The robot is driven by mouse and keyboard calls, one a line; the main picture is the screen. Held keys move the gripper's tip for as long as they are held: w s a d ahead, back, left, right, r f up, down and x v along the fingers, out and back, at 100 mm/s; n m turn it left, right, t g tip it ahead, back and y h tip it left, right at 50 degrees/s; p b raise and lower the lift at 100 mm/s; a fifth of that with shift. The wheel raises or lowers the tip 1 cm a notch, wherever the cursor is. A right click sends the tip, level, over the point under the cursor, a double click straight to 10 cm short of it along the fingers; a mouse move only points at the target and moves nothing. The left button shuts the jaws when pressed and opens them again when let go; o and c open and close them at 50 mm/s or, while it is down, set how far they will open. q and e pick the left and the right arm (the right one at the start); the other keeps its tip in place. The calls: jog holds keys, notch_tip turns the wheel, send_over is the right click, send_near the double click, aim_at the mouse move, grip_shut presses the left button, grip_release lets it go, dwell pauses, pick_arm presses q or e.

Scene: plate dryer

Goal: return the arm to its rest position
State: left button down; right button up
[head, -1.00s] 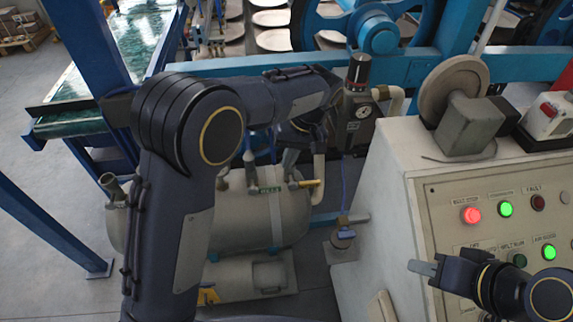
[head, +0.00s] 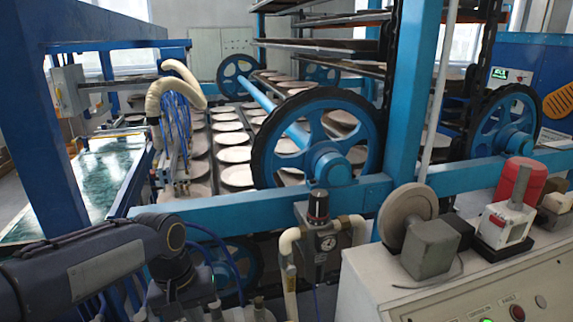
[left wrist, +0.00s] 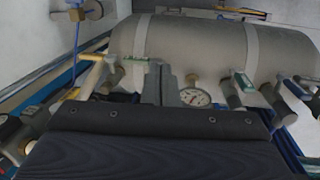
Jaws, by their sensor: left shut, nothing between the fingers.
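My left arm (head: 90,270) reaches in from the lower left of the head view, bent downward at its wrist. Its fingers are not clearly visible there. In the left wrist view my left gripper (left wrist: 161,84) is shut and empty, its grey fingers together. It points toward a grey cylindrical tank (left wrist: 195,45) with valves and a small gauge (left wrist: 195,97). I cannot tell whether the fingertips touch the tank. My right gripper is not in the head view.
A blue machine frame (head: 270,212) crosses in front of large blue wheels (head: 325,165) and rows of plates (head: 235,155). A regulator with gauge (head: 322,240) stands right of my left arm. A control cabinet (head: 385,290) fills the lower right.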

pick_arm(q)
jog(key=s+a+t+h, duration=0.1)
jog(key=s+t, duration=0.1)
jog(key=s, duration=0.6)
jog(key=s+a+m+t+h, duration=0.1)
jog(key=s+a+t, duration=0.1)
jog(key=s, duration=0.7)
jog(key=shift+a+f+t, duration=0.15)
jog(key=shift+f+t, duration=0.3)
jog(key=shift+t, duration=0.25)
